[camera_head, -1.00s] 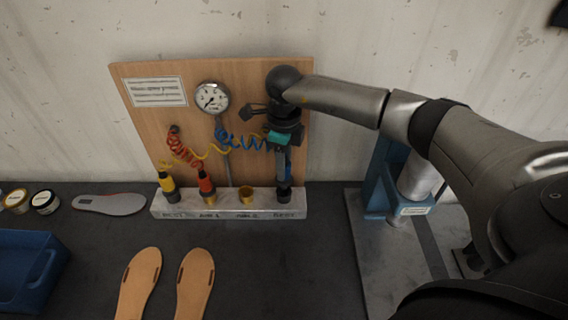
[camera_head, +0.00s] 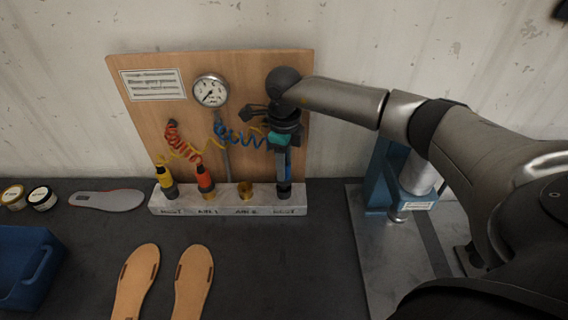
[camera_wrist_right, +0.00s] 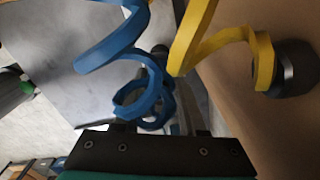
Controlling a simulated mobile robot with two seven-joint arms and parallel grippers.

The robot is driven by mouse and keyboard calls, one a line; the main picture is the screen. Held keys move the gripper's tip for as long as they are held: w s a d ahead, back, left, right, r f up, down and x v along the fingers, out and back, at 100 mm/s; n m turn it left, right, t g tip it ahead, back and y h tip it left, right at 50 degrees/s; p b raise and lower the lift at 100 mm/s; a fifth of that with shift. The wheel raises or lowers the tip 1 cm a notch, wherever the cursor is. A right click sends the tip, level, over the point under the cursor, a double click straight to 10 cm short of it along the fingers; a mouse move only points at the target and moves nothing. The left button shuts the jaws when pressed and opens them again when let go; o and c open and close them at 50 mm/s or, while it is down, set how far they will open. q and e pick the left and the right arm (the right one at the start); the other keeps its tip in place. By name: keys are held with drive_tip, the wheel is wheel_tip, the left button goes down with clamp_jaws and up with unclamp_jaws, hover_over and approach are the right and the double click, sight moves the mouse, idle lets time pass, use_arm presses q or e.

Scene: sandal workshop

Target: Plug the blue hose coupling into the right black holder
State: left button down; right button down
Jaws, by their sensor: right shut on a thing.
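My right gripper (camera_head: 283,150) points down in front of the right side of the wooden board. It is shut on the blue hose coupling (camera_head: 283,164), which stands upright in line with the right black holder (camera_head: 284,190). The coupling's lower end meets the holder in the head view; I cannot tell how deep it sits. The blue coiled hose (camera_head: 240,134) runs left from the gripper and shows large in the right wrist view (camera_wrist_right: 140,60). There the coupling and fingertips are hidden. My left gripper is not in view.
A yellow coupling (camera_head: 164,178) stands in the left black holder and an orange-red one (camera_head: 204,180) in a brass socket. An empty brass socket (camera_head: 245,191) is left of the right holder. A blue press (camera_head: 383,180) stands to the right. Insoles (camera_head: 137,280) and a blue crate (camera_head: 20,300) lie left.

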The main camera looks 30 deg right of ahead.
drive_tip(key=shift+f+b, duration=0.95)
drive_tip(key=shift+f, duration=0.3)
drive_tip(key=shift+c, duration=2)
unclamp_jaws()
drive_tip(key=shift+r, duration=0.2)
drive_tip(key=shift+r+p, duration=3.8)
drive_tip(key=shift+r, duration=1.1)
